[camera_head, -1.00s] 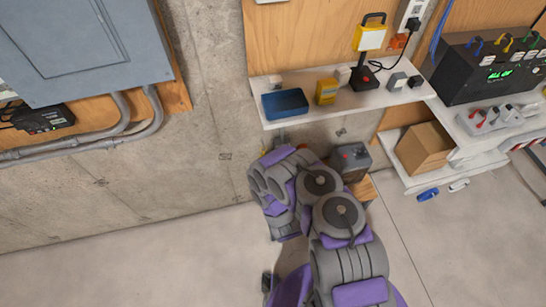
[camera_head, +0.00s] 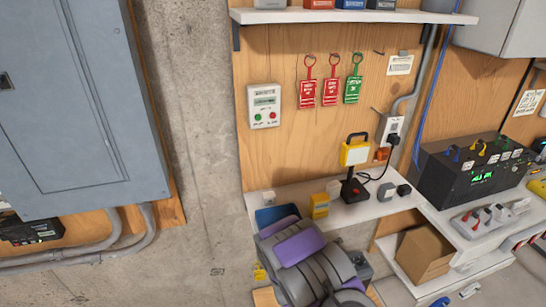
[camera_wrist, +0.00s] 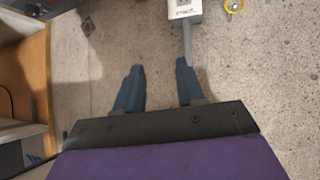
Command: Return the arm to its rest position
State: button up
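My gripper (camera_wrist: 158,88) shows in the wrist view with its two dark blue-grey fingers spread apart. Nothing is between the fingers, and concrete lies behind them. A white box with a grey stem (camera_wrist: 185,12) shows just beyond the right fingertip; I cannot tell whether they touch. In the head view my purple and grey arm is folded low in the middle, in front of the lower shelf's left end. My gripper is hidden in that view.
A shelf (camera_head: 300,197) holds a blue tray (camera_head: 275,215), a yellow box (camera_head: 320,205) and a work lamp (camera_head: 355,165). Red and green tags hang above. A grey electrical cabinet (camera_head: 75,110) is at left; a black power unit (camera_head: 470,175) is at right. Bare concrete wall (camera_head: 195,110) lies between.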

jog(key=s+d+r+m+g, duration=0.1)
jog(key=s+d+r+g, duration=0.1)
jog(key=s+r, duration=0.35)
jog(key=s+d+r+g, duration=0.2)
jog(key=s+r, duration=0.1)
jog(key=r, duration=0.6)
jog(key=s+d+r+m+g, duration=0.1)
jog(key=s+d+r+g, duration=0.1)
jog(key=s+r, duration=0.35)
jog(key=s+r+g, duration=0.2)
jog(key=s+r, duration=0.3)
jog(key=s, duration=0.4)
jog(key=s+r+g, duration=0.2)
jog(key=s+r, duration=0.4)
jog(key=s, duration=0.4)
jog(key=s+r+g, duration=0.2)
jog(key=s+r, duration=0.3)
jog(key=s, duration=0.5)
jog(key=shift+d+r+n, duration=0.25)
jog(key=shift+d+n, duration=0.15)
jog(key=shift+w, duration=0.1)
